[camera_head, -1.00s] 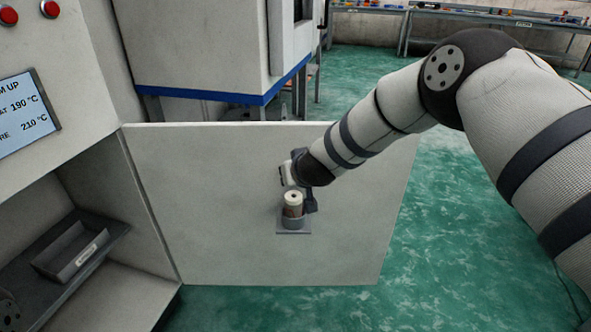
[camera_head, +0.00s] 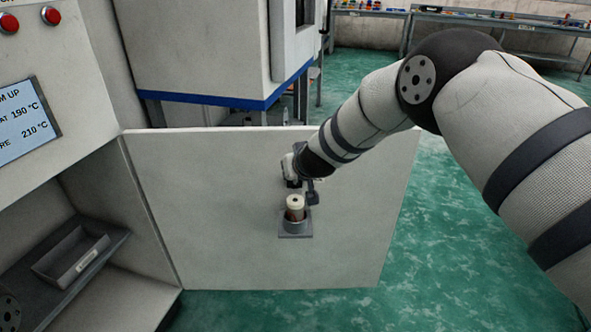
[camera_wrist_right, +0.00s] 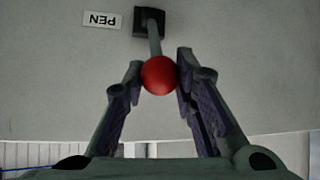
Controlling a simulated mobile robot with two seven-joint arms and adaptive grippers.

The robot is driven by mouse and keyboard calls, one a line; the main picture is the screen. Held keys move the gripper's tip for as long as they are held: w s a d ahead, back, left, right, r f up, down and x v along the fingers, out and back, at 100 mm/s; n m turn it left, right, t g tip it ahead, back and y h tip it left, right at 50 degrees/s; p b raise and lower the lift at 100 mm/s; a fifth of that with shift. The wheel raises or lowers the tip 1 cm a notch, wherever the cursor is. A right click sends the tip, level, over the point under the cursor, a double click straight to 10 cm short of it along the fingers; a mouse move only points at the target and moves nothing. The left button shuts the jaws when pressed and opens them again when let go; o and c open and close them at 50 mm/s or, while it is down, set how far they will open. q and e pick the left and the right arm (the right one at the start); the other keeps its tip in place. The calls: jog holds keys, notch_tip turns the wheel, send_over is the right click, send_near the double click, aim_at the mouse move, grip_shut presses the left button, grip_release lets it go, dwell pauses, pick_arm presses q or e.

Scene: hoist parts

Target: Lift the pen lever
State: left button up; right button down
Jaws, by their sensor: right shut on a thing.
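The pen lever shows in the right wrist view as a red ball knob (camera_wrist_right: 159,77) on a short grey rod, which comes out of a black mount (camera_wrist_right: 149,20) on a pale panel. A white label reading "PEN" (camera_wrist_right: 102,19), upside down in this view, is beside the mount. My right gripper (camera_wrist_right: 159,66) is shut on the knob, with one finger on each side of it. In the head view my right gripper (camera_head: 300,178) is in front of the pale panel, and the lever cannot be made out there. My left gripper is not in view.
A cream-topped cylinder (camera_head: 295,205) stands in a grey holder (camera_head: 295,230) on the pale panel (camera_head: 210,210), just below my right gripper. A machine with a display (camera_head: 25,120) and a grey tray (camera_head: 75,255) is at left. Green floor (camera_head: 450,240) is clear at right.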

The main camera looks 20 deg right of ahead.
jog(key=shift+w+a+r, duration=0.15)
jog(key=shift+w+r, duration=0.05)
jog(key=shift+r, duration=0.3)
jog(key=c, duration=1.3)
grip_release()
jog(key=shift+c, duration=0.2)
jog(key=shift+o, duration=0.2)
jog(key=shift+s+a, duration=0.1)
jog(key=shift+f, duration=0.25)
jog(key=shift+s, duration=0.1)
